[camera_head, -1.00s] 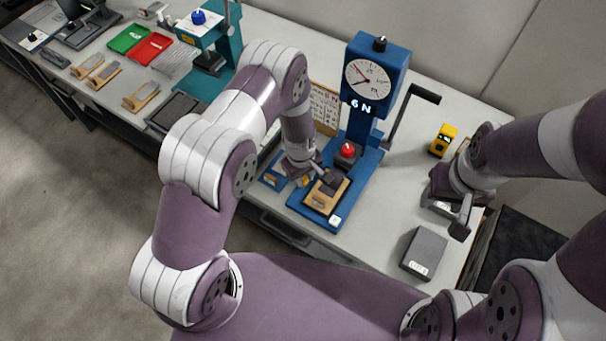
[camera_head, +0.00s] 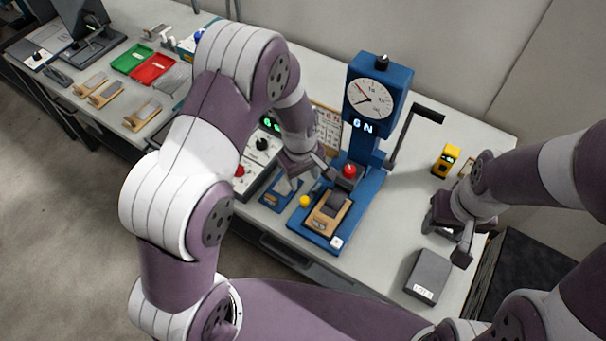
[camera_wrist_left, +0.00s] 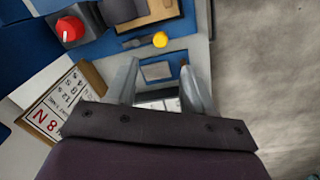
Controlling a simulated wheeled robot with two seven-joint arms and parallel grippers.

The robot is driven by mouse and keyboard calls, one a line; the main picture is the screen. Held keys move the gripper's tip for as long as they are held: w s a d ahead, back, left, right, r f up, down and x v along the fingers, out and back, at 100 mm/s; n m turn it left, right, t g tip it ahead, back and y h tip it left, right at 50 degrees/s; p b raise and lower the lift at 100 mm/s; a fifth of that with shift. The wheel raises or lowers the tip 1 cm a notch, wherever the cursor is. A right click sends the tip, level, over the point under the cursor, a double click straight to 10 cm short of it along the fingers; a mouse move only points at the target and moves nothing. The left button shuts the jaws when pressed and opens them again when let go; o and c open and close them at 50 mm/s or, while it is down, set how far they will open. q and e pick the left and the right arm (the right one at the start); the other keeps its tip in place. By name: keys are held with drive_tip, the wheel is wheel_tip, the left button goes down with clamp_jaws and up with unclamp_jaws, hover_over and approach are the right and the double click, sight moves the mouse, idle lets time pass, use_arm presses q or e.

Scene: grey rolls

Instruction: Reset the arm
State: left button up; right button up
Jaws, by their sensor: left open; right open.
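My left arm comes in from the left of the head view, and its gripper (camera_head: 318,177) hangs just left of the blue press. In the left wrist view the left gripper (camera_wrist_left: 160,88) shows two grey fingers set apart, with nothing held between them. Below them lies a blue piece with a pale plate (camera_wrist_left: 157,72), apart from the fingers as far as I can tell. My right gripper (camera_head: 452,238) is over the table's right part, by the dark grey box; its fingertips are partly hidden.
The blue press (camera_head: 377,140) has a dial, a lever (camera_head: 412,125) and a red knob (camera_head: 349,170). A wooden block (camera_head: 328,212) sits on its base. A dark grey box (camera_head: 427,272) and a yellow device (camera_head: 447,160) stand at right. Green (camera_head: 132,58) and red (camera_head: 153,69) trays lie far left.

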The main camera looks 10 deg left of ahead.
use_arm(q)
drive_tip(key=shift+r, duration=0.85)
drive_tip(key=s+a+r+m+b, duration=0.1)
drive_tip(key=s+a+r+m, duration=0.2)
drive_tip(key=s, duration=0.3)
drive_tip(key=s+a+r+m+t+b, duration=0.1)
drive_tip(key=s+a+r+m, duration=0.3)
drive_tip(key=s+r+m, duration=0.2)
drive_tip(key=shift+s+a+r, duration=0.25)
drive_tip(key=shift+s, duration=0.55)
